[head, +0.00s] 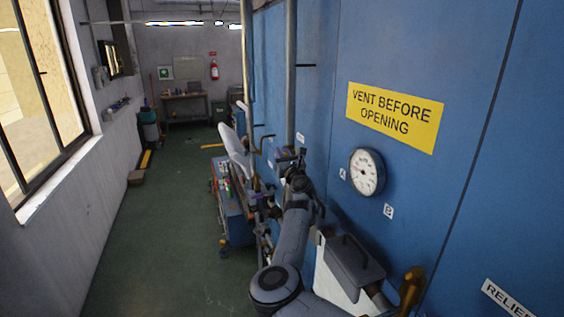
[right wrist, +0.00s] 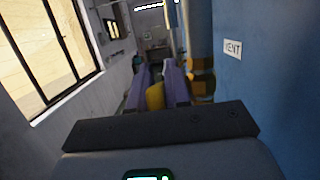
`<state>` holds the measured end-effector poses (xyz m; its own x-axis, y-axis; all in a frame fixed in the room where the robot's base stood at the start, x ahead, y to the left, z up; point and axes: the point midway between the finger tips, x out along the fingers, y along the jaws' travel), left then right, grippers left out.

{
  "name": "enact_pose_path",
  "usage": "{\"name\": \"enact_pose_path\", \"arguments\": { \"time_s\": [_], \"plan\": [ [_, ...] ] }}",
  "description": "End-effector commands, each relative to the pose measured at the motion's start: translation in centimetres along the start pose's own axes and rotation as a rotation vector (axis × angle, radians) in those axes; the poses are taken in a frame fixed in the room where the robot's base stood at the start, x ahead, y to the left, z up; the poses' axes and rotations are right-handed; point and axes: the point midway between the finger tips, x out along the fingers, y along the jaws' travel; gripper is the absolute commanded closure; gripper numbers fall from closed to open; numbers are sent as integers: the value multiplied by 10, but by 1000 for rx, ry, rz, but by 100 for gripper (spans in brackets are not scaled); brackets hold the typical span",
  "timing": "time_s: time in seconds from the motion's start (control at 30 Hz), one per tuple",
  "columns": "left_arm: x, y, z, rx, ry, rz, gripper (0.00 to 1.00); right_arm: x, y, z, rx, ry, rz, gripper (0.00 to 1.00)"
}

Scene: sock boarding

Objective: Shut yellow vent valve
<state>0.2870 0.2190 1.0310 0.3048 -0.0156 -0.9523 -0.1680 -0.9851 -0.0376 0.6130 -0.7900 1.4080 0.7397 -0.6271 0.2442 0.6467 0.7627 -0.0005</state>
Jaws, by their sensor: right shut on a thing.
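My right gripper (head: 288,156) is beside the blue wall in the head view, at the end of my arm. In the right wrist view its two purple fingers (right wrist: 156,88) are closed on a yellow valve handle (right wrist: 155,97). Brass-coloured pipe fittings (right wrist: 202,82) sit just right of the fingers, near a white VENT label (right wrist: 232,48) on the blue wall. In the head view the handle is hard to make out behind the gripper and wrist. My left gripper is not in view.
The blue wall (head: 440,200) carries a yellow VENT BEFORE OPENING sign (head: 395,117), a round gauge (head: 367,172) and a RELIEF label (head: 508,298). A brass fitting (head: 411,287) sticks out low right. A tool cart (head: 232,212) stands beyond my arm. The green floor (head: 165,240) left is clear.

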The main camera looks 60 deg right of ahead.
Motion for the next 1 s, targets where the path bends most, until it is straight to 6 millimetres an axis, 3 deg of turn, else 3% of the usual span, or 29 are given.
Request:
{"name": "enact_pose_path", "arguments": {
  "time_s": [0.3, 0.33, 0.47, 0.8, 1.0],
  "plan": [
    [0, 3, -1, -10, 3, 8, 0, 0, 0, 0, 1, -1, 0, 100],
    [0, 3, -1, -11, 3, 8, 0, 0, 0, 0, 1, -1, 0, 80],
    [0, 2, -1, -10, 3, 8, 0, 0, 0, 0, 1, -1, 0, 62],
    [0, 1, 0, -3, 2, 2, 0, -2, 0, 0, 0, -1, 0, 62],
    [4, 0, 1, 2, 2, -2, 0, -15, 0, -1, 0, -1, 0, 62]
  ]
}}
